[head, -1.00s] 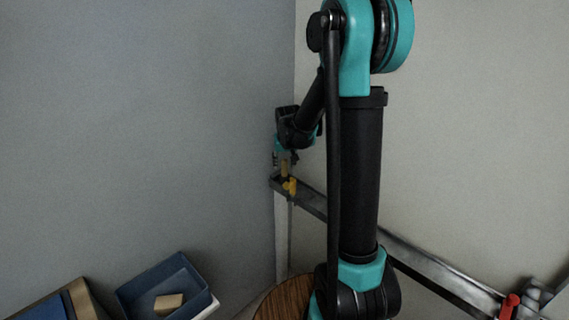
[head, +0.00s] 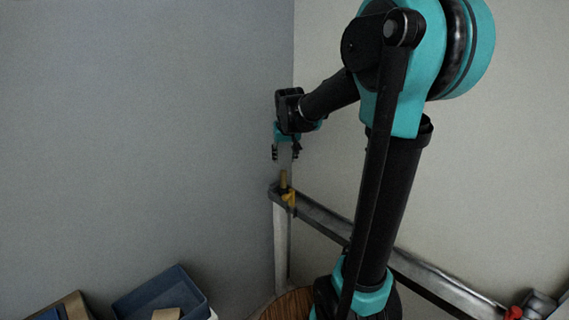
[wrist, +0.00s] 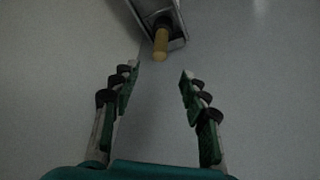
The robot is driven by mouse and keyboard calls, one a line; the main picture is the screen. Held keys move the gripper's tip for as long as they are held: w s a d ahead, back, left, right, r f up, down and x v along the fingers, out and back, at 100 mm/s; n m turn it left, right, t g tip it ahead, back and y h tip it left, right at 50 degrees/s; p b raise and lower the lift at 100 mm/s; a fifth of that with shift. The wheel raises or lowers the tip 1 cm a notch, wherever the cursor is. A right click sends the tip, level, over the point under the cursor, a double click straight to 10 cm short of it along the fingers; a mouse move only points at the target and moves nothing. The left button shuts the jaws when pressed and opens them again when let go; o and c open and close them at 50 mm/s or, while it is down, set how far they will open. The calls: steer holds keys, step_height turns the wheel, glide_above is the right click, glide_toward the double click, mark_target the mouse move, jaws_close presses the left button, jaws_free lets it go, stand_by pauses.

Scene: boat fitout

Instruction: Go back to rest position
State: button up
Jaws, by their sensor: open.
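My gripper (head: 285,155) is open and empty in the head view. It hangs above the left end of a grey rail, over a yellow fitting (head: 288,192) there. In the wrist view, my gripper (wrist: 157,80) shows its two fingers spread apart with nothing between them. A yellow peg-like piece (wrist: 160,45) at the rail end shows ahead of the fingertips, apart from them.
The grey rail (head: 430,276) runs along the right wall, on a white post (head: 281,240). A red-handled part (head: 514,312) is at its right end. A blue bin (head: 150,296) with a tan block (head: 166,314) stands lower left. A round wooden top (head: 288,304) is beneath my arm.

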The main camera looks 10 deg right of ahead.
steer(key=s+d+f, duration=0.2)
steer(key=s+f, duration=0.4)
steer(key=s, duration=0.7)
steer(key=s+d+f, duration=0.2)
steer(key=s+f, duration=0.5)
steer(key=s, duration=0.6)
steer(key=shift+f, duration=0.15)
steer(key=shift+d, duration=0.1)
